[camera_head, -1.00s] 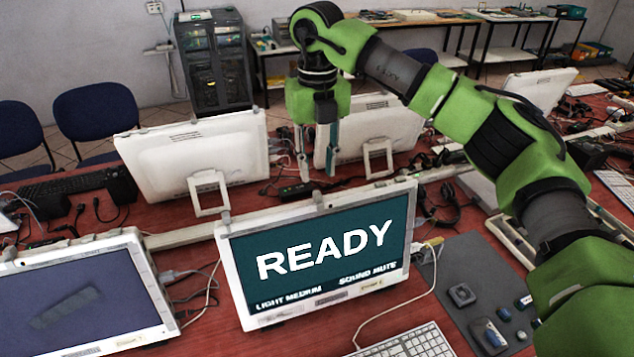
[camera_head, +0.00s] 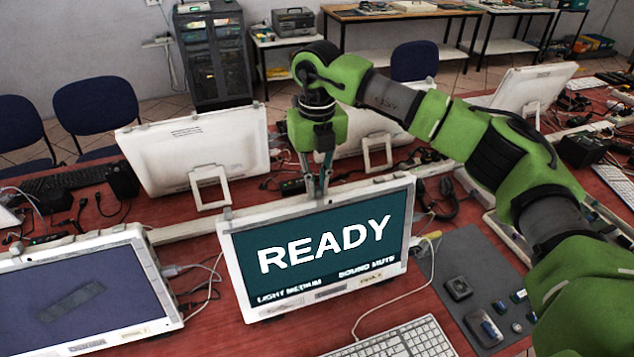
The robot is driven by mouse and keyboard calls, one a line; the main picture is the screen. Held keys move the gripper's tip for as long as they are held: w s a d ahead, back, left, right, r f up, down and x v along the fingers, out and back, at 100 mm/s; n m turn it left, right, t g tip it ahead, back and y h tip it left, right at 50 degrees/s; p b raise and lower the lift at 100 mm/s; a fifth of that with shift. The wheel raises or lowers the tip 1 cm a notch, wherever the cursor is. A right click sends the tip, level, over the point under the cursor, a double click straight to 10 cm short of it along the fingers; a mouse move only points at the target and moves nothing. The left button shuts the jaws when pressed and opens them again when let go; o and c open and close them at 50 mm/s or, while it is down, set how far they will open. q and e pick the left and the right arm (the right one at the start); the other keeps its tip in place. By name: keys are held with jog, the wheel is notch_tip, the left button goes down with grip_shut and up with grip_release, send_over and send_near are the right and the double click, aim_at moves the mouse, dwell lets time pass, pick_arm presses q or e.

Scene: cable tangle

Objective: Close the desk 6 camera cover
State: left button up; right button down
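A white-framed monitor (camera_head: 318,246) stands in the front middle. Its screen reads READY, with LIGHT MEDIUM and SOUND MUTE below. A small camera piece sits at the middle of its top edge, largely hidden by my fingertips, so I cannot tell how its cover stands. My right gripper (camera_head: 318,191) points down at that spot from above. Its two fingers are a little apart, one on each side of the camera piece. Whether they touch or grip it is too small to tell. My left gripper is not in view.
A dark-screened monitor (camera_head: 82,297) stands at the left, and a white monitor seen from behind (camera_head: 197,152) stands at the back left. A cable runs from the READY monitor toward the keyboard (camera_head: 408,340). A grey mat (camera_head: 468,262) lies at the right.

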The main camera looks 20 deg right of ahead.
jog(key=shift+d+b, duration=0.6)
jog(key=shift+d, duration=0.65)
jog(key=shift+w+d, duration=0.1)
jog(key=c, duration=2.1)
grip_release()
jog(key=shift+r, duration=0.1)
jog(key=shift+d, duration=0.1)
jog(key=shift+r, duration=0.2)
notch_tip(320, 180, up, 12)
jog(key=shift+f, duration=0.25)
